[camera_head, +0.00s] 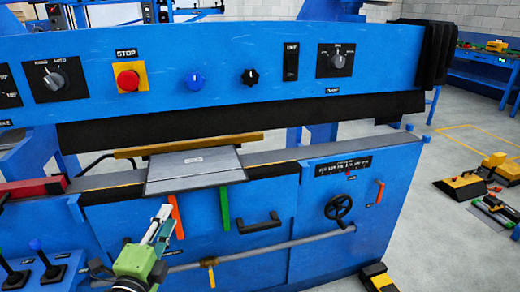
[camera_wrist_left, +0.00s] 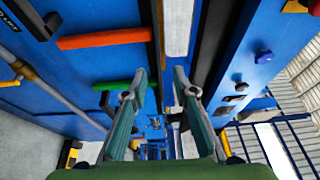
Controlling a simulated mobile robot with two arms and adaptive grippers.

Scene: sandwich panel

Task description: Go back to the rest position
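My left gripper (camera_head: 161,222) comes in from the bottom left of the head view, in front of the blue machine (camera_head: 260,210). In the left wrist view its two fingers (camera_wrist_left: 158,82) stand apart with nothing between them. In the head view the fingers are just below and left of the orange handle (camera_head: 175,215). Whether they touch the machine is hard to tell. My right gripper is not in view.
A blue panel carries a red stop button (camera_head: 128,80), a blue knob (camera_head: 195,81) and dials. Below are a grey plate (camera_head: 195,170), a green handle (camera_head: 225,209), a black handle (camera_head: 260,222) and a handwheel (camera_head: 338,207).

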